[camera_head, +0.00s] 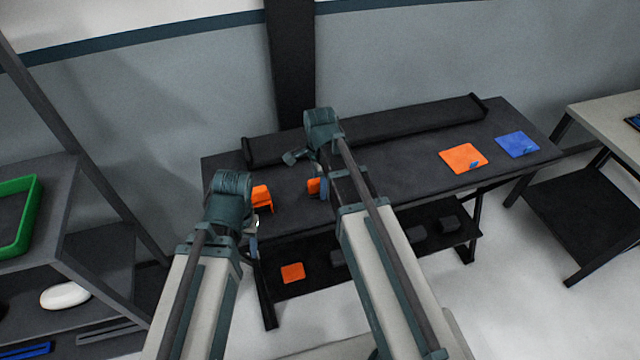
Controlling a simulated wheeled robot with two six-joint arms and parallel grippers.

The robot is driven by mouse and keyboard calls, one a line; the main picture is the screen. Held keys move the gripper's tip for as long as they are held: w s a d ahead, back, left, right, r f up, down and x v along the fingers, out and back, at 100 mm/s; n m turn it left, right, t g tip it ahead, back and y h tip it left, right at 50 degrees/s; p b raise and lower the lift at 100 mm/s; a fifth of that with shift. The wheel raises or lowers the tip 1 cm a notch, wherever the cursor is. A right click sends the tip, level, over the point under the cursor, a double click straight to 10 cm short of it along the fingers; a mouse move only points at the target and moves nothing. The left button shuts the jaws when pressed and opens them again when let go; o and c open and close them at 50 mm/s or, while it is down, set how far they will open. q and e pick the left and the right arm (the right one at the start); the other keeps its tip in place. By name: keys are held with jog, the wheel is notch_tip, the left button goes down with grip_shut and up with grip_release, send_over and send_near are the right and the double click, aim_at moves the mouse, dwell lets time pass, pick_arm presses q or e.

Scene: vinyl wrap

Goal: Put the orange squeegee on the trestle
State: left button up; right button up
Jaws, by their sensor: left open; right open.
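The trestle (400,170) appears to be the long dark table with slanted legs ahead of me. Two upright orange pieces stand on its left part: one orange piece (262,195) beside my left wrist, the other (314,187) beside my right gripper. A flat orange square (292,272) lies on the low shelf beneath. I cannot tell which orange thing is the squeegee. My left gripper (255,238) is open near the table's front left edge, partly hidden by its wrist. My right gripper (312,172) is open over the left part of the table, partly hidden by its arm.
A dark roll or bar (400,125) lies along the table's back. An orange square (463,158) and a blue square (517,143) lie at its right. Dark blocks sit on the low shelf. A rack with a green tray (30,225) stands left; another table (610,120) stands right.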

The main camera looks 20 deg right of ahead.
notch_tip(320, 180, up, 12)
jog(key=p, duration=1.2)
jog(key=s+a+n+h, duration=0.1)
jog(key=s+a+n, duration=1)
jog(key=n, duration=1)
jog(key=shift+s+r, duration=0.2)
jog(key=shift+s, duration=1.45)
jog(key=shift+a, duration=0.1)
jog(key=shift+c, duration=0.5)
